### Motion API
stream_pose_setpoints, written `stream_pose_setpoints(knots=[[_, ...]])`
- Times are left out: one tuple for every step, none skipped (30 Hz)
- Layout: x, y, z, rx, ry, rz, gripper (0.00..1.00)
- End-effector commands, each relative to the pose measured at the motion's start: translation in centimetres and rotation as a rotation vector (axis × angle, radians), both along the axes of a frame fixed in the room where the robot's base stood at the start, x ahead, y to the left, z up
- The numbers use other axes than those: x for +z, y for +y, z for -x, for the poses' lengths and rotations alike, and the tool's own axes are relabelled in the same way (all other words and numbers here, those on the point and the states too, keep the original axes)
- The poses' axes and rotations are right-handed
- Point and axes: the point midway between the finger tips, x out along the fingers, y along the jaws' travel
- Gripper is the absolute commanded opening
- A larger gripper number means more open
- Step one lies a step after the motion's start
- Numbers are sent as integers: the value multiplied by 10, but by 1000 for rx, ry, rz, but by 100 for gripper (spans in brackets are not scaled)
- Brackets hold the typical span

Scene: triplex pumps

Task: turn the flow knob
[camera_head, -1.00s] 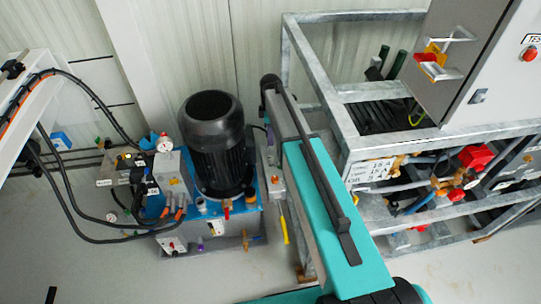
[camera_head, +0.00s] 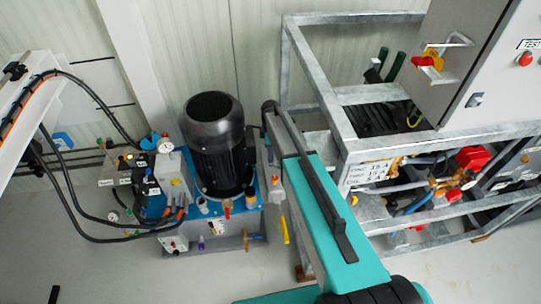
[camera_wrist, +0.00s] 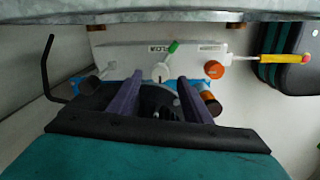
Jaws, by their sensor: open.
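In the wrist view a pale knob (camera_wrist: 160,72) sits on a white panel (camera_wrist: 118,58), below dark lettering that seems to read FLOW. A green-tipped part (camera_wrist: 173,46) sticks out just above it. My gripper (camera_wrist: 159,81) has two purple fingers, spread apart, one on each side of the knob in the picture. Nothing is held between them. I cannot tell whether either finger touches the knob.
In the wrist view an orange knob (camera_wrist: 214,69) is close to the right finger, and a yellow-handled lever (camera_wrist: 283,58) extends at the right. A metal beam (camera_wrist: 110,17) crosses the top. In the head view a galvanised frame (camera_head: 323,75) and grey cabinet (camera_head: 455,55) stand right.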

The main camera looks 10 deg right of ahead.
Motion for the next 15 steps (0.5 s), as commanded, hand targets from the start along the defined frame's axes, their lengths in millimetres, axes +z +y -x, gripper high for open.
stream_pose_setpoints(knots=[[-5, 0, -1, 0, 1, 0, 45], [-9, 0, -1, 0, 0, 0, 45], [-13, 0, -1, 0, 0, 0, 45], [-16, 0, -1, 0, 1, 0, 45], [-18, 0, -1, 0, 1, 0, 45], [-20, 0, -1, 0, 1, 0, 45], [-22, 0, -1, 0, 0, 0, 45], [-23, 0, -1, 0, 0, 0, 45], [-25, 0, -1, 0, 0, 0, 45], [-26, 0, -1, 0, -1, 0, 45], [-27, 0, -1, 0, -1, 0, 45], [-27, 0, -1, 0, -1, 0, 45], [-28, 0, 0, 0, -1, 0, 45], [-28, 0, 0, 0, -1, 0, 45], [-28, 0, 0, 0, -1, 0, 45]])
